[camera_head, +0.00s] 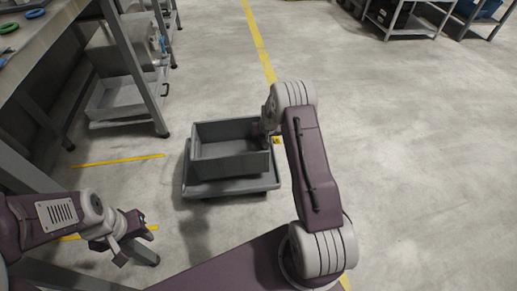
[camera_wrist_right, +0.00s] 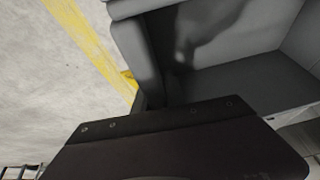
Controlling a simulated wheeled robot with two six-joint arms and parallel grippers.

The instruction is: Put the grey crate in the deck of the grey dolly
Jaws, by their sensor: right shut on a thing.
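The grey crate (camera_head: 235,166) is an open, empty box, upright over the grey dolly (camera_head: 200,190) in the head view. It looks to be on or just above the deck; I cannot tell if it touches. The dolly's rim shows at the front and left side. My right gripper (camera_head: 271,122) is at the crate's right wall and shut on it, its fingers mostly hidden behind the wrist. In the right wrist view the crate's wall and inside (camera_wrist_right: 240,85) fill the right part. My left gripper (camera_head: 128,238) is at lower left, apart from the crate, its jaw gap unclear.
A workbench (camera_head: 60,45) with a lower shelf stands at left. A metal rack (camera_head: 408,20) stands at the far right. Yellow tape lines (camera_head: 258,40) mark the floor. The floor to the right is clear.

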